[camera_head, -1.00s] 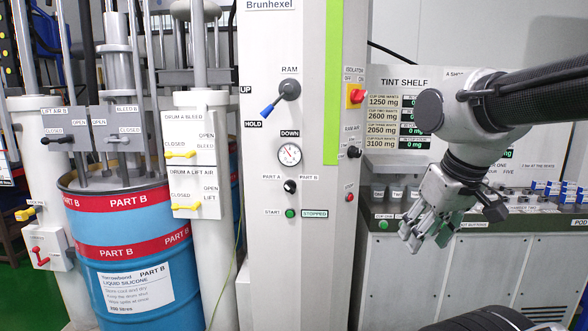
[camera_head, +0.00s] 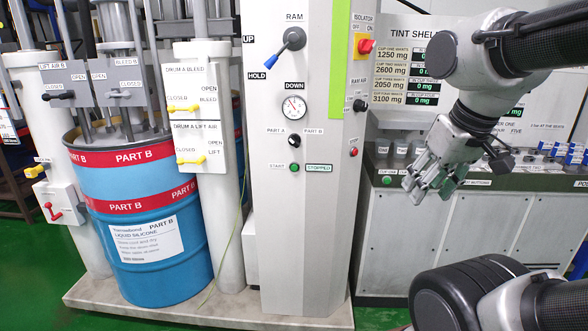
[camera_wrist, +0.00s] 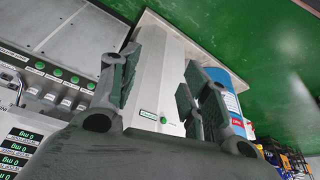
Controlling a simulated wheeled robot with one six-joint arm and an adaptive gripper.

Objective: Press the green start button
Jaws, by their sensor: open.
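The green start button (camera_head: 294,168) sits on the lower front of the grey machine column (camera_head: 290,220), between the START label and the STOPPED sign (camera_head: 318,168). My gripper (camera_head: 420,188) is open and empty, to the right of the column and apart from the button, in front of the tint shelf bench. In the wrist view my gripper's fingers (camera_wrist: 158,95) are spread. The green button (camera_wrist: 163,119) shows small between them on the pale column front, beside the STOPPED sign (camera_wrist: 149,115).
Above the button are a part selector knob (camera_head: 294,140), a gauge (camera_head: 293,106) and a RAM lever (camera_head: 294,38). A red button (camera_head: 353,152) is on the column's side. A blue drum (camera_head: 150,240) stands left. The bench (camera_head: 440,235) with green cup buttons is right.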

